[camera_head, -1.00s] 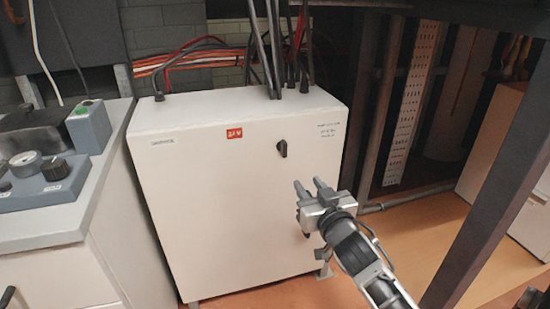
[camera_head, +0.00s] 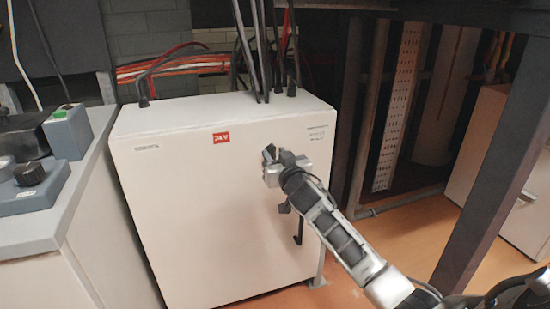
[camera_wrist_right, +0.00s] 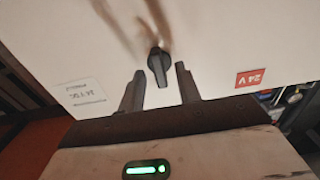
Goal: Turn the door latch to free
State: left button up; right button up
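The door latch is a small black turn handle (camera_wrist_right: 158,65) on the white cabinet door (camera_head: 200,220). In the right wrist view it stands upright in the picture, between my two fingers, with a gap on each side. My right gripper (camera_wrist_right: 159,69) is open around the latch and no finger visibly touches it. In the head view the right gripper (camera_head: 273,156) is at the upper right of the door and largely covers the latch. My left gripper is not in view.
A red 24 V label (camera_head: 221,137) is left of the gripper on the door. A dark vertical handle (camera_head: 299,229) shows lower right on the door. Cables (camera_head: 258,60) enter the cabinet top. A grey counter with a control box (camera_head: 66,130) stands at left. A dark post (camera_head: 500,150) stands at right.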

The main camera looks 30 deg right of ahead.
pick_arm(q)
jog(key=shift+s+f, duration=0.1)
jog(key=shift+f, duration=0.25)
pick_arm(e)
jog(key=shift+w+d, duration=0.1)
jog(key=shift+w, duration=0.3)
grip_shut()
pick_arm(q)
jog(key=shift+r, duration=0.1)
